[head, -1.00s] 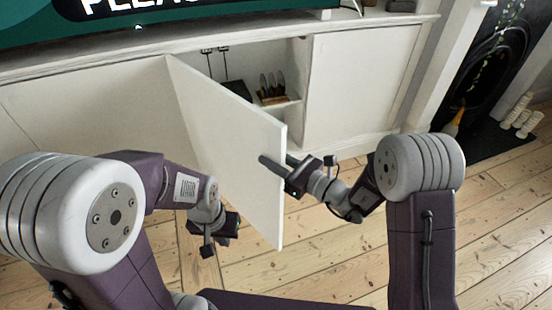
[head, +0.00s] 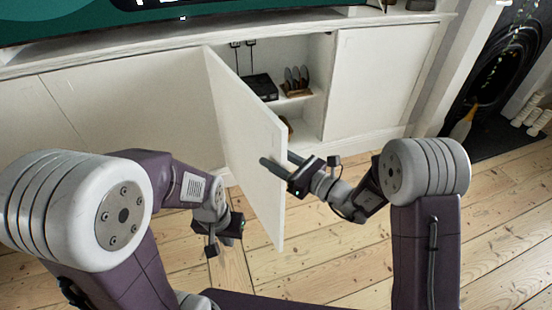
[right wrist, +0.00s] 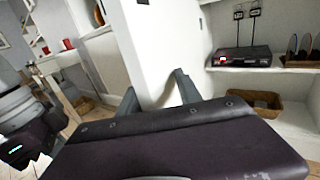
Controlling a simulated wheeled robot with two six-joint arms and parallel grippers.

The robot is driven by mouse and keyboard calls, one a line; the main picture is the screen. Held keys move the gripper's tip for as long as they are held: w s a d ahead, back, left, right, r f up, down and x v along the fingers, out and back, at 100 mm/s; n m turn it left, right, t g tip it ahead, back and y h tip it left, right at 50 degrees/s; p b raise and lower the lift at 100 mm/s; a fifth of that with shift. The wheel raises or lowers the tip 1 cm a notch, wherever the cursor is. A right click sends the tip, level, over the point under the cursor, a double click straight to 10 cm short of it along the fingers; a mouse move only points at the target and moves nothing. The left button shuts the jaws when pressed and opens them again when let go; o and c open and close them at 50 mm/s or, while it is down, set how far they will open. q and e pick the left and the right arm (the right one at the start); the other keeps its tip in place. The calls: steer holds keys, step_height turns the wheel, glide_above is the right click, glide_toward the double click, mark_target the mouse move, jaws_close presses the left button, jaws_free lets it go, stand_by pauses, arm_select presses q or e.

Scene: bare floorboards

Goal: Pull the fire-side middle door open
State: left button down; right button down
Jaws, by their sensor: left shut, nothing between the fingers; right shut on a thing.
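The fire-side middle door (head: 245,145) is a white cabinet door, swung well open from its left edge toward me. My right gripper (head: 277,163) is shut on the door's free edge, one finger on each face. In the right wrist view the fingers (right wrist: 158,98) straddle the door (right wrist: 150,45). My left gripper (head: 213,240) is shut and empty, low to the left of the door and apart from it. The open compartment behind the door shows shelves with a black box (head: 260,87) and upright dark discs (head: 297,78).
A closed white door (head: 380,85) is to the right of the opening. A dark fireplace (head: 495,75) stands at the far right, with white candles (head: 530,115) beside it. A wicker basket (right wrist: 250,102) sits low inside the cabinet. The floorboards (head: 340,255) in front are clear.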

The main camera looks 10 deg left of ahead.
steer(key=c, duration=1.4)
jaws_free()
steer(key=shift+s+a+r, duration=0.1)
steer(key=shift+a, duration=0.05)
steer(key=shift+o, duration=0.2)
steer(key=shift+d, duration=0.4)
steer(key=p+v, duration=0.1)
steer(key=v, duration=0.7)
steer(key=shift+s+p, duration=0.2)
steer(key=shift+p, duration=0.15)
